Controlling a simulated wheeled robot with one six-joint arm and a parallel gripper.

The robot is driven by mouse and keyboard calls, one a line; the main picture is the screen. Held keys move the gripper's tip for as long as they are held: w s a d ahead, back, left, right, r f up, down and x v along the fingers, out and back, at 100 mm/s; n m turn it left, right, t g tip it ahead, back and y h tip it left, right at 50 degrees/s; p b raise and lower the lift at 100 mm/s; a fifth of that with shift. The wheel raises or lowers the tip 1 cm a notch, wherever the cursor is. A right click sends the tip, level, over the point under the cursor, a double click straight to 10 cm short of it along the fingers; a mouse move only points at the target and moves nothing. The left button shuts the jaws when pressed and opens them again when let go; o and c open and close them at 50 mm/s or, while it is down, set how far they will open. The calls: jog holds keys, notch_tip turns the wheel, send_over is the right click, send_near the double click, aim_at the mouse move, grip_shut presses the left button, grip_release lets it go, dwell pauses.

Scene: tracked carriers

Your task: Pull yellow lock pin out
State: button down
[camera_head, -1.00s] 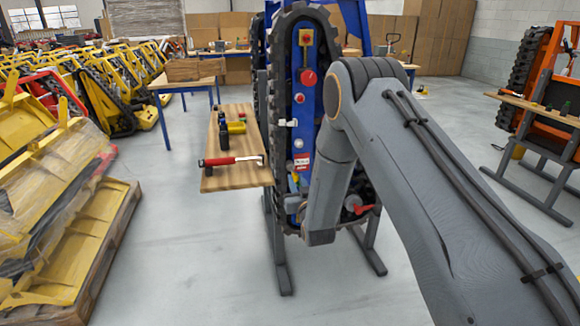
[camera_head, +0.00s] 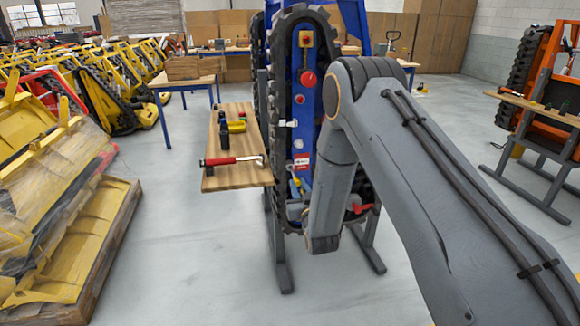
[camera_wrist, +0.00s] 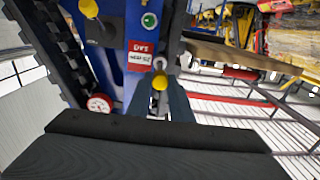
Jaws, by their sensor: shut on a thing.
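The yellow lock pin (camera_wrist: 159,81) shows as a round yellow knob in the middle of the wrist view. My gripper (camera_wrist: 160,92) is shut on it, one dark finger on each side. A grey metal part lies just beyond the knob, below a red and white label (camera_wrist: 140,56) on the blue panel (camera_wrist: 117,75). I cannot tell how far the pin sits in its hole.
A wooden board (camera_head: 240,178) with a red-handled tool (camera_head: 222,161) juts out left of the carrier. A black rubber track (camera_head: 257,60) borders the panel. A round red-rimmed gauge (camera_wrist: 100,104) is left of the gripper in the wrist view. Open floor lies in front.

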jog(key=shift+s, duration=0.2)
dwell(0.3)
jog(key=shift+p+v, duration=0.75)
jog(key=shift+v, duration=0.95)
jog(key=c, duration=2.1)
grip_release()
grip_shut()
